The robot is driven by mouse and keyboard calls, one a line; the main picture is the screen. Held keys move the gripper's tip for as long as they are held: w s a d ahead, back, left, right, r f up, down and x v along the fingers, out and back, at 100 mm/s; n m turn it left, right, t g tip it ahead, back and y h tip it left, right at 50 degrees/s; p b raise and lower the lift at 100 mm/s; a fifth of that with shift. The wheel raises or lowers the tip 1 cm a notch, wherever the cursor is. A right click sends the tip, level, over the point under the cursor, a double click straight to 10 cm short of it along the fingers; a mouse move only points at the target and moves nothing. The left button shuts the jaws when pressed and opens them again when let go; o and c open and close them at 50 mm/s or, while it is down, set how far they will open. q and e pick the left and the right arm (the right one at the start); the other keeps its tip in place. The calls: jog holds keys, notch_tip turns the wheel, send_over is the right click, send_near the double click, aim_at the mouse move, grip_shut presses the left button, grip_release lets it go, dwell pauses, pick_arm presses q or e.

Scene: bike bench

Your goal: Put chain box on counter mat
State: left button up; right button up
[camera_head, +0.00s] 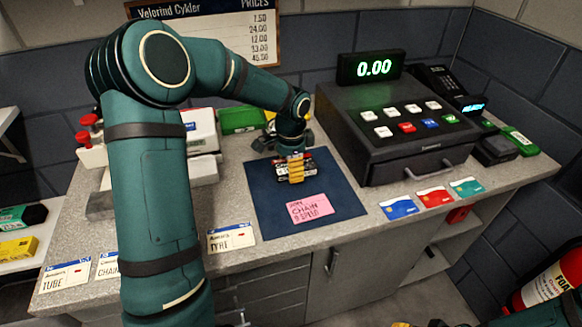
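The chain box (281,172), a small white, red and dark box, is at the upper middle of the dark blue counter mat (264,202). My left gripper (295,168) reaches down over it from above. An orange-yellow finger lies against the box's front face, and the gripper looks shut on the box. The other finger is hidden behind it. I cannot tell whether the box's underside touches the mat. My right gripper is not in view.
A pink note (310,208) lies on the mat's front part. A black cash register (400,125) stands to the right, with several coloured cards in front. A green box (240,120) is behind. A TYRE card (231,238) lies to the left.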

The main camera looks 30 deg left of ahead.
pick_arm(q)
jog(key=o, duration=1.3)
jog(key=shift+f, duration=0.1)
jog(key=shift+o, duration=0.2)
notch_tip(320, 180, up, 11)
jog(key=shift+f+p, duration=0.1)
jog(key=shift+p, duration=1.15)
jog(key=shift+r, duration=0.75)
